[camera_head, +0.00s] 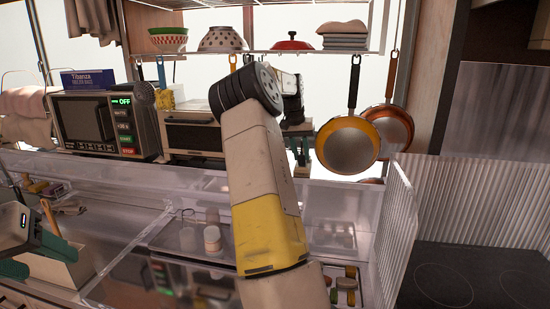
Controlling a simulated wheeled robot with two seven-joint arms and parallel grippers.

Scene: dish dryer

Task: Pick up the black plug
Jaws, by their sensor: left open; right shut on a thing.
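My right arm rises through the middle of the view, and its wrist bends away from me in front of the window. My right gripper (297,128) is small and partly hidden behind the wrist, beside the toaster oven. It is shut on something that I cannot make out. I cannot pick out the black plug with certainty; dark parts near the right gripper blend together. My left gripper (32,256) is at the left edge, partly cut off. Its green fingers are apart and empty, near a light box holding a wooden-handled utensil.
A microwave (85,125) and a toaster oven (190,134) stand on the back counter. Two pans, one an orange-rimmed pan (346,146), hang right of my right gripper. A shelf with bowls (221,39) is above. A clear-walled dryer holds a small jar (212,239).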

